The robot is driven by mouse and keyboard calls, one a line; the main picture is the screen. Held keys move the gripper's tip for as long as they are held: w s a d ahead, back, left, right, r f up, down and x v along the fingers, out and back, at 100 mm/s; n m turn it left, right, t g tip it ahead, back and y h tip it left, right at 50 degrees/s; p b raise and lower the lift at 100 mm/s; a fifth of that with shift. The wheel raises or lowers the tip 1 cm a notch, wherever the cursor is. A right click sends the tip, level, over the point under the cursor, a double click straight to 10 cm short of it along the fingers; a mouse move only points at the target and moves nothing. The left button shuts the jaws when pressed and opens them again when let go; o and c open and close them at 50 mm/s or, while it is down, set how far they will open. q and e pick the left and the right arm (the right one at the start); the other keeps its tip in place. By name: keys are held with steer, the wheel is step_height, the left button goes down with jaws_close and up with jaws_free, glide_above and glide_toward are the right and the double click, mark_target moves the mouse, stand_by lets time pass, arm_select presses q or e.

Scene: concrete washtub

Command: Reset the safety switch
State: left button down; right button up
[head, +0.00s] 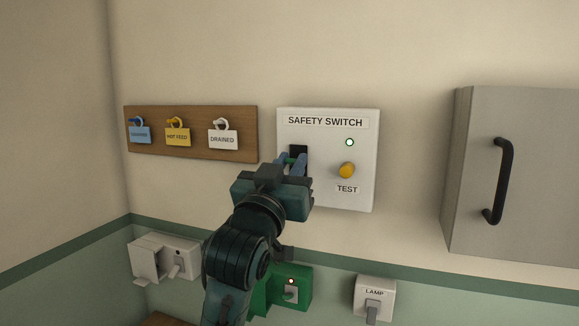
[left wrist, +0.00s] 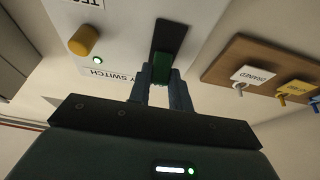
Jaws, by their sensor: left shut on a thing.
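The safety switch (head: 325,190) is a white box on the wall with a yellow TEST button (head: 347,170) and a lit green lamp (head: 350,142). My left gripper (head: 292,163) is at the dark slot on the left of the box. In the left wrist view its two blue-grey fingers are shut on a green lever (left wrist: 163,66) that sits in the black slot (left wrist: 170,38). In the head view the gripper hides most of the lever. The yellow button also shows in the left wrist view (left wrist: 83,40). My right gripper is not in view.
A wooden board (head: 190,153) with several hanging tags is left of the switch. A grey cabinet (head: 520,180) with a black handle is at right.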

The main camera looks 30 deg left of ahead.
arm_select(q)
steer(key=shift+r+g, duration=0.3)
steer(key=shift+g, duration=0.4)
steer(key=c, duration=1.3)
jaws_free()
